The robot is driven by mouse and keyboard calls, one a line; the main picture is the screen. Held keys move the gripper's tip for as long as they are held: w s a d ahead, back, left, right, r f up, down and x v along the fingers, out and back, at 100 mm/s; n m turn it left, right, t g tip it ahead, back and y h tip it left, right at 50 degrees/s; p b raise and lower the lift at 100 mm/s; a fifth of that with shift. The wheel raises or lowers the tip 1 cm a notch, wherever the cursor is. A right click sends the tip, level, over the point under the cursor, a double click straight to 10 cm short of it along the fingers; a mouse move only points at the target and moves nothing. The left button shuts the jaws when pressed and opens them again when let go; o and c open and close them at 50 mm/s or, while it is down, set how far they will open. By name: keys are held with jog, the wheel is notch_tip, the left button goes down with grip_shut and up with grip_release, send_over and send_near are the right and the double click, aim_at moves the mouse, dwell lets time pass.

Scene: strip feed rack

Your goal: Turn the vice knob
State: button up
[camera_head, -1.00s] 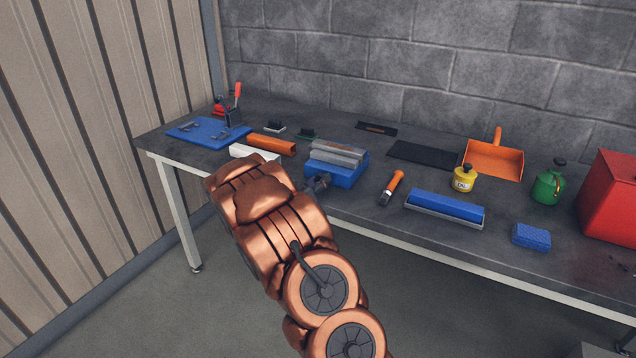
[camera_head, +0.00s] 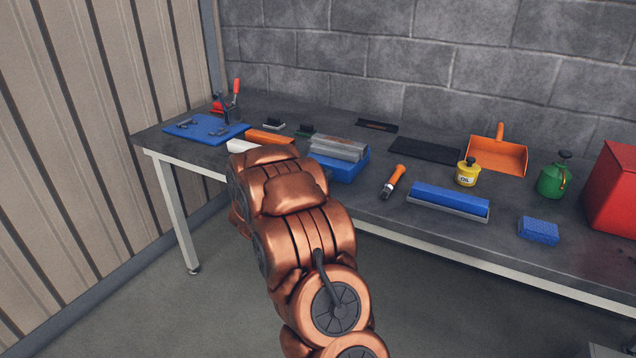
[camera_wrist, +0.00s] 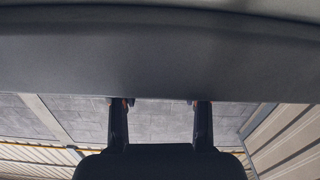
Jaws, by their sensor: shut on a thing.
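The vice (camera_head: 341,148), with grey jaws on a blue base, sits at the front edge of the bench (camera_head: 300,205). Its knob is not visible in either view. In the head view my copper-coloured arm covers my gripper and the space just in front of the vice. In the wrist view my gripper (camera_wrist: 161,101) shows two dark fingers, parted by a gap, with their tips at the edge of a broad dark surface (camera_wrist: 150,55). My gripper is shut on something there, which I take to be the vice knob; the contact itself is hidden.
An orange-handled tool (camera_head: 393,182) and a blue block on a grey strip (camera_head: 449,200) lie right of the vice. A yellow oil can (camera_head: 467,174), a blue sponge (camera_head: 539,230) and a red box (camera_head: 612,190) stand farther right. A blue mat (camera_head: 205,129) lies left.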

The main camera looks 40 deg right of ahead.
jog(key=shift+m+b, duration=0.4)
jog(key=shift+m, duration=0.2)
jog(key=o, duration=0.9)
jog(key=v, duration=1.2)
